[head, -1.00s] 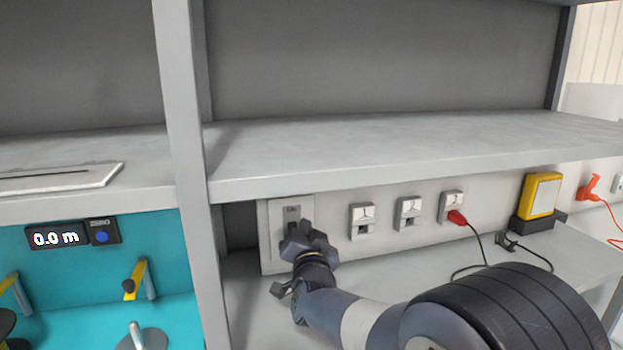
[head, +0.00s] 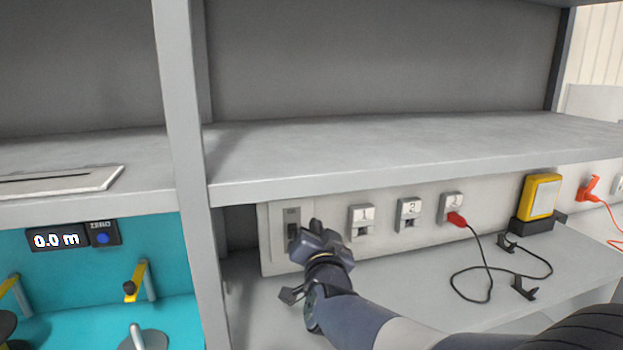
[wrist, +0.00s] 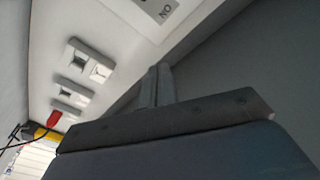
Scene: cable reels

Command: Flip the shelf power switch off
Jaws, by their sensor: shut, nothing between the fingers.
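The shelf power switch (head: 292,232) is a dark rocker on a light grey plate at the left end of the white power panel. Its upper label is too small to read in the head view. My gripper (head: 315,228) is shut and empty. In the head view it appears just right of the rocker, partly overlapping the plate's edge. I cannot tell whether it touches the panel. Its closed fingers (wrist: 156,82) show in the wrist view.
Numbered sockets run along the panel, such as socket 1 (head: 362,213); a red plug (head: 457,219) sits in the third. Its black cable lies on the lower shelf. A yellow box (head: 541,195) stands to the right. The upper shelf (head: 400,150) overhangs the panel.

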